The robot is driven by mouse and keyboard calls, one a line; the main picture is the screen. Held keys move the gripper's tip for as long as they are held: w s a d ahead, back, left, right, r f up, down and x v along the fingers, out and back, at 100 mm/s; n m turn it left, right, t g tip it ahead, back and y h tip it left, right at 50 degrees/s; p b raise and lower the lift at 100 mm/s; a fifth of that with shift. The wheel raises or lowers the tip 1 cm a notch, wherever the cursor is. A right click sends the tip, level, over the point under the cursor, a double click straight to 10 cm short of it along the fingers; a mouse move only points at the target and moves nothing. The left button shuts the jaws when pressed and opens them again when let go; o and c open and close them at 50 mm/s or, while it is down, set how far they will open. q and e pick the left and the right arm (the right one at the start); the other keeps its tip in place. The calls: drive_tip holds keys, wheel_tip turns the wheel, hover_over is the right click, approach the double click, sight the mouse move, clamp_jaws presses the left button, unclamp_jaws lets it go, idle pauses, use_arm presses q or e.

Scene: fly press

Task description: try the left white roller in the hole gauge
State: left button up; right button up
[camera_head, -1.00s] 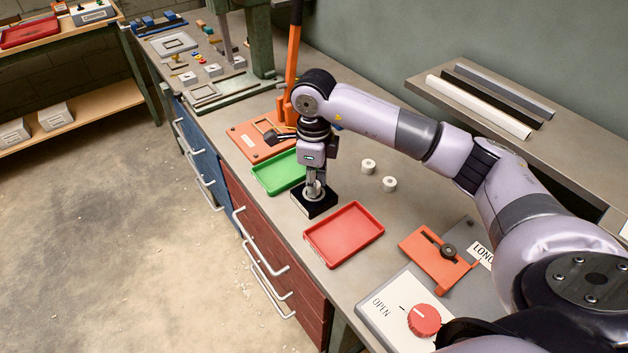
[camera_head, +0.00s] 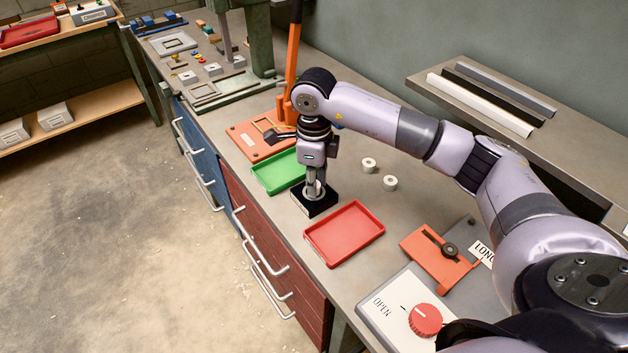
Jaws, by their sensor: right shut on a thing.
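The hole gauge is a black block (camera_head: 316,207) with a pale ring on top, standing on the bench between the green and red trays. My right gripper (camera_head: 315,188) points straight down over its centre. It is shut on a white roller, at the gauge's hole; the fingers mostly hide the roller, and I cannot tell how far it sits in the hole. Two other white rollers, a farther one (camera_head: 369,165) and a nearer one (camera_head: 390,183), stand upright on the bench to the right. My left gripper is not in view.
A green tray (camera_head: 276,174) lies behind the gauge and a red tray (camera_head: 345,233) in front. An orange fixture (camera_head: 437,258) and a box with a red knob (camera_head: 425,320) stand nearer. The green press (camera_head: 256,45) is at the back. Bench around the two rollers is clear.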

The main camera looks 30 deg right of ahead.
drive_tip(key=o, duration=1)
drive_tip(key=shift+c, duration=0.2)
drive_tip(key=shift+r, duration=0.15)
wheel_tip(320, 180, up, 12)
